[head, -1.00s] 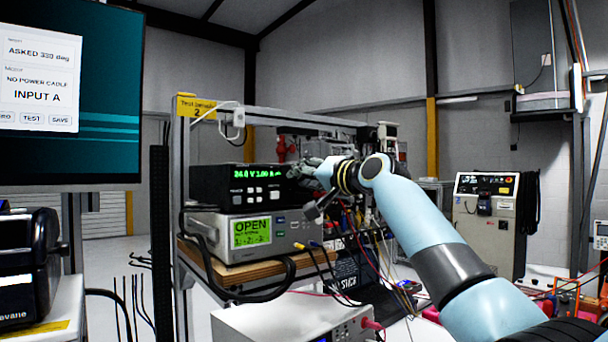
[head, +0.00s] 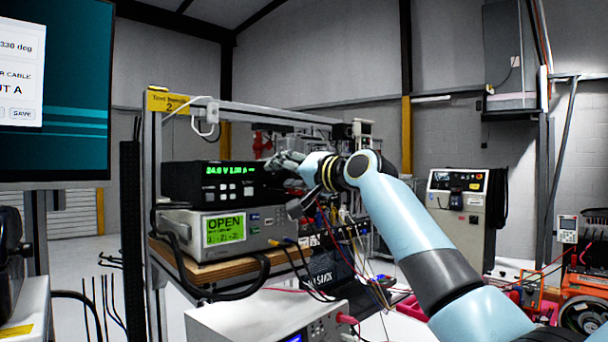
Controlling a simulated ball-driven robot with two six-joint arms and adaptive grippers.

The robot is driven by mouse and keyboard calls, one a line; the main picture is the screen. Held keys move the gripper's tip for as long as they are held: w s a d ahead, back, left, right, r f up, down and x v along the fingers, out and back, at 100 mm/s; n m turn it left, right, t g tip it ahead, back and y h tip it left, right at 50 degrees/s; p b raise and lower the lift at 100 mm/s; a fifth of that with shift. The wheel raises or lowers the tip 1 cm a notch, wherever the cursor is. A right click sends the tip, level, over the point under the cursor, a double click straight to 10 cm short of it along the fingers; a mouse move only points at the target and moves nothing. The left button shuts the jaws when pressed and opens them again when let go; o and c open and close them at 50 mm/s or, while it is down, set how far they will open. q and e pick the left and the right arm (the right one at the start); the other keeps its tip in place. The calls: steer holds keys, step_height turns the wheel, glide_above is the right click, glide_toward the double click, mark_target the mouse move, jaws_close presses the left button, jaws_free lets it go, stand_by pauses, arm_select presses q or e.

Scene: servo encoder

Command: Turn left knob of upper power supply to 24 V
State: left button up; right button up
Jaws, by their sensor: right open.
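The upper power supply (head: 188,182) is a black box on top of a grey instrument on the bench shelf. Its green display (head: 230,170) reads about 24.0 V and 1.00 A; the last digits are blurred. My right gripper (head: 272,165) is at the right end of its front panel and open. The gripper covers that end, so the knobs are hidden and I cannot tell whether the fingers touch one. My left gripper is not in view.
The grey instrument (head: 268,222) below shows OPEN on a green screen. Black cables and thin leads hang in front of the wooden shelf (head: 205,272). A white unit (head: 262,318) stands lower in front. A monitor (head: 55,150) is at the left.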

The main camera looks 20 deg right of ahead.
steer(key=v, duration=0.9)
steer(key=shift+s, duration=0.15)
